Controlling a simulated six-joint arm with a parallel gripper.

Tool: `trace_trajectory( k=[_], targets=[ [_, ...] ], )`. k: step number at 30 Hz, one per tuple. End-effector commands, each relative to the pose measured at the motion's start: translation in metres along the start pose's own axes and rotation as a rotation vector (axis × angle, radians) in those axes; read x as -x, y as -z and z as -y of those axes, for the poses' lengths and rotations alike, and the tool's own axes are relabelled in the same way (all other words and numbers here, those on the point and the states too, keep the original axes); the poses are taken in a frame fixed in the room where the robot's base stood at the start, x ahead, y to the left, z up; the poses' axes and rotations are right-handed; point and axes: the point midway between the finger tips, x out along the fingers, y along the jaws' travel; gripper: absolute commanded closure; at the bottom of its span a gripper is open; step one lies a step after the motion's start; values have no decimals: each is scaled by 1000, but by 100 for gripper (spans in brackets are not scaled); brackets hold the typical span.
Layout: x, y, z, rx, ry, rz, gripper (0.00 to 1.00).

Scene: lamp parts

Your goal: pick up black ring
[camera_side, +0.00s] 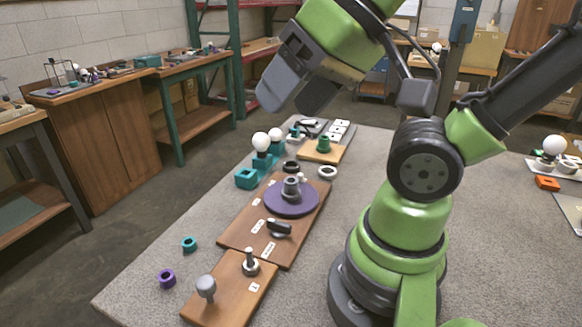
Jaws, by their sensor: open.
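A black ring (291,166) lies flat near the far edge of the long brown board, behind the purple disc; I cannot tell if it rests on the board or the table. My gripper (293,106) is raised above the far part of the table, well clear of everything, and points down to the left. Its thick grey jaws are apart and nothing shows between them. In the picture it is above the ring and the white bulbs, and the ring is not covered by it.
A pale ring (327,172) lies right of the black one. The purple disc (291,199) with a grey post stands in front. Teal holders (246,178) with white bulbs (261,141) are at left. A wooden block (323,151) with a green piece is behind.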

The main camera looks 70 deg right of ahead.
Motion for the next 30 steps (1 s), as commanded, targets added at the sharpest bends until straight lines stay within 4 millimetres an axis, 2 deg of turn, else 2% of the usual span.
trace_trajectory(
  k=[1,2,10,14,17,19,23,26,30],
  targets=[
    [0,0,0,0,0,0,26],
    [0,0,0,0,0,0,20],
    [0,1,0,-3,-1,0,20],
    [-2,15,0,-53,-29,11,20],
    [-8,42,-3,-150,-82,28,20],
    [-16,67,-9,-241,-129,43,20],
    [-36,113,-30,-424,-221,64,20],
    [-56,144,-56,-567,-289,78,20],
    [-87,177,-105,-770,-383,93,20]
  ],
)
